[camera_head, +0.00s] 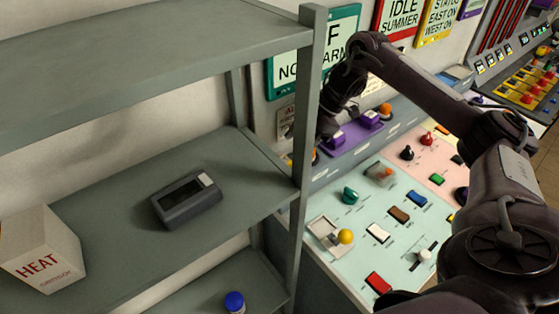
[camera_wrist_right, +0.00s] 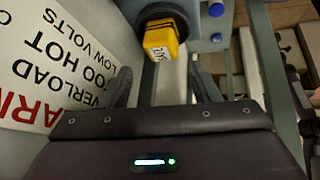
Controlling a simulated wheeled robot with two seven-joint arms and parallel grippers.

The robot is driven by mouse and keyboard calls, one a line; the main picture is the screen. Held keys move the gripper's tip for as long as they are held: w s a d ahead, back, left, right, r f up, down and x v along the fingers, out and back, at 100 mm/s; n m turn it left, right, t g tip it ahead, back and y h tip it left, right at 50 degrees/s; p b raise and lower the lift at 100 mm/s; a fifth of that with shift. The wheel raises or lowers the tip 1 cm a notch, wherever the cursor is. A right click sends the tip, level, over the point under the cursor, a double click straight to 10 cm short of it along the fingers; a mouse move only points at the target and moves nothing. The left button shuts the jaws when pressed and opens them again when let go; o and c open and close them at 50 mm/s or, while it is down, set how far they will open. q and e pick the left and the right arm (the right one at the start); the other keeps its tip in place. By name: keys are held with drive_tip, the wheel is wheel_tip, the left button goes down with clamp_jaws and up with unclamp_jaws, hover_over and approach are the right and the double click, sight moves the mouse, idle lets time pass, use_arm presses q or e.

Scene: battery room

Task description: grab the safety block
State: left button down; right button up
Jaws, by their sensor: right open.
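A yellow block (camera_wrist_right: 160,40) with a white lettered label, likely the safety block, shows in the right wrist view at the top centre, against a dark round mount. Its lettering is too small to read surely. My right gripper (camera_wrist_right: 163,88) is open, with one finger at each side below the block and nothing between them. The block lies ahead of the fingertips, apart from them. My left gripper is not in view.
The grey shelf (camera_head: 120,195) holds a dark device (camera_head: 186,200), a HEAT box (camera_head: 42,250) and a blue-capped bottle (camera_head: 234,302). Its post (camera_head: 306,110) stands close to my right gripper. A control panel (camera_head: 345,270) with knobs and buttons lies below my right arm.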

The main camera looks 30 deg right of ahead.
sight(286, 161)
drive_tip(key=x, duration=0.2)
drive_tip(key=shift+s+a+f, duration=0.15)
drive_tip(key=shift+s+f, duration=0.05)
drive_tip(key=shift+f, duration=0.15)
drive_tip(key=p+x, duration=0.1)
drive_tip(key=x, duration=0.2)
drive_tip(key=shift+w+a+p, duration=0.1)
drive_tip(key=shift+w+p, duration=0.05)
drive_tip(key=shift+p, duration=0.25)
drive_tip(key=shift+a+f, duration=0.1)
drive_tip(key=shift+f, duration=0.2)
drive_tip(key=c, duration=0.4)
drive_tip(key=shift+c, duration=1.2)
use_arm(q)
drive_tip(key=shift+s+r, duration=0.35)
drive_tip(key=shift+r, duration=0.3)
use_arm(e)
drive_tip(key=c, duration=0.5)
